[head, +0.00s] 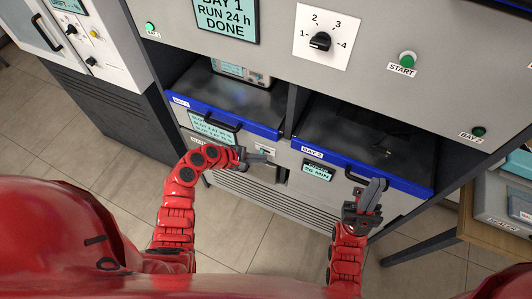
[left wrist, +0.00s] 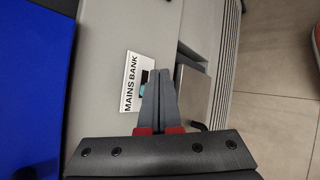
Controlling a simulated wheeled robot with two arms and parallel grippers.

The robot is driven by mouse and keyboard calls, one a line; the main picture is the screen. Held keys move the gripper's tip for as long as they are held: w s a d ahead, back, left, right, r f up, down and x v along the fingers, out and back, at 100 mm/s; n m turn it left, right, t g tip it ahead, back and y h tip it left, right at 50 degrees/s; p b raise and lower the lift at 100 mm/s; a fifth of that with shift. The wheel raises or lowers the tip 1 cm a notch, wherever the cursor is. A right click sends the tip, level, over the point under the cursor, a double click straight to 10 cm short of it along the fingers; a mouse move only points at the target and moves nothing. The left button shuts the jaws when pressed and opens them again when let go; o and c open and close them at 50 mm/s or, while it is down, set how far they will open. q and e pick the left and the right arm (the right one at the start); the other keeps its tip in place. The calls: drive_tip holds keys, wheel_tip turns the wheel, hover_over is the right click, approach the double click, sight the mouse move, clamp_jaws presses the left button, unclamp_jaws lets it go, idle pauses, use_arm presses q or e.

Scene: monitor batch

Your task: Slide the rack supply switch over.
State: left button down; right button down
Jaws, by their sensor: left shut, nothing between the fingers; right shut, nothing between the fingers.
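A small white label reading MAINS BANK (left wrist: 132,82) is on the grey front panel in the left wrist view. Beside it, a dark slot with a small teal part (left wrist: 142,90) shows, partly hidden by my fingers. No label reading rack supply is legible. My left gripper (head: 262,158) is shut and empty, at the panel below the left bay; in the left wrist view its fingertips (left wrist: 160,72) are right beside the slot. I cannot tell whether they touch the teal part. My right gripper (head: 377,186) is shut and empty, in front of the BAY 2 drawer.
The left bay drawer (head: 215,117) and BAY 2 drawer (head: 318,147) have blue fronts with black handles. A rotary dial (head: 320,41) and green START button (head: 407,58) are above. A wooden table (head: 480,225) stands at right. Tiled floor (head: 115,185) is clear at left.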

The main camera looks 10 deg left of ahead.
use_arm(q)
drive_tip(key=s+a+r+p, duration=0.1)
drive_tip(key=s+p, duration=0.2)
drive_tip(key=s, duration=0.2)
drive_tip(key=shift+s+a, duration=0.2)
drive_tip(key=shift+s, duration=0.2)
idle(0.5)
